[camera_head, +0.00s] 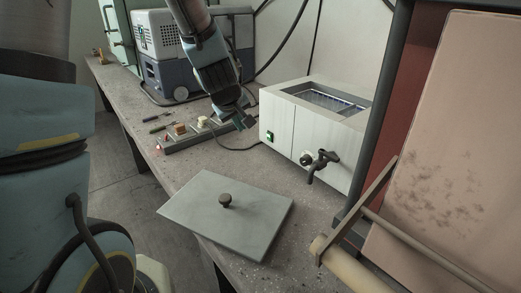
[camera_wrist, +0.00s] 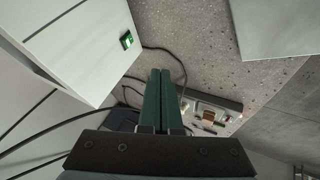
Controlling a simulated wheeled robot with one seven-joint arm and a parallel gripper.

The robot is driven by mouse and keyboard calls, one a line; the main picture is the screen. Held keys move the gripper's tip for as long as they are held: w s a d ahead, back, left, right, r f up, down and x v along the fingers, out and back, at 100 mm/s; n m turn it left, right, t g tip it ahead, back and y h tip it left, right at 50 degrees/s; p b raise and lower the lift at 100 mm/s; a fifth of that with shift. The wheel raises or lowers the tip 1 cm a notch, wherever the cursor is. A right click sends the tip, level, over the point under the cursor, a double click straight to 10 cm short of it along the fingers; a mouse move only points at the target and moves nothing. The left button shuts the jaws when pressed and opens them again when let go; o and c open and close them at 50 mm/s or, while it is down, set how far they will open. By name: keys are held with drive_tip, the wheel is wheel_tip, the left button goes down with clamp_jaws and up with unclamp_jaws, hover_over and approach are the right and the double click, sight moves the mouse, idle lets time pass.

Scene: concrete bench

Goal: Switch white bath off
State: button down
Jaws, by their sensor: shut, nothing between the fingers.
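The white bath (camera_head: 310,135) stands on the bench, with an open top holding water and a black tap on its front. Its green rocker switch (camera_head: 270,136) is low on the front face at the left end. In the wrist view the bath (camera_wrist: 75,45) fills the upper left, and the switch (camera_wrist: 127,40) looks bright green. My gripper (camera_head: 247,122) is beside the bath's left end, apart from the switch. In the wrist view its two dark green fingers (camera_wrist: 161,75) are together and empty, below and right of the switch.
A grey lid (camera_head: 240,215) with a black knob lies flat on the bench in front. A power strip (camera_head: 190,135) with several plugs and a black cable lie left of the bath. A grey-blue machine (camera_head: 165,50) stands behind. A framed panel (camera_head: 450,130) blocks the right side.

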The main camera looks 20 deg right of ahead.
sight(269, 137)
drive_tip(key=d+f, duration=0.1)
drive_tip(key=d, duration=0.1)
drive_tip(key=shift+d+f+b, duration=0.35)
drive_tip(key=shift+d, duration=0.05)
drive_tip(key=x, duration=1)
drive_tip(key=shift+w+d+f, duration=0.1)
drive_tip(key=shift+w+d, duration=0.05)
drive_tip(key=shift+w+d+r+p, duration=0.15)
drive_tip(key=shift+d+r+p, duration=0.15)
drive_tip(key=shift+d, duration=0.3)
drive_tip(key=shift+w+d+r+p, duration=0.1)
drive_tip(key=shift+d+r+p, duration=0.1)
drive_tip(key=shift+d+p, duration=0.35)
drive_tip(key=shift+w+d, duration=0.25)
drive_tip(key=shift+d, duration=0.45)
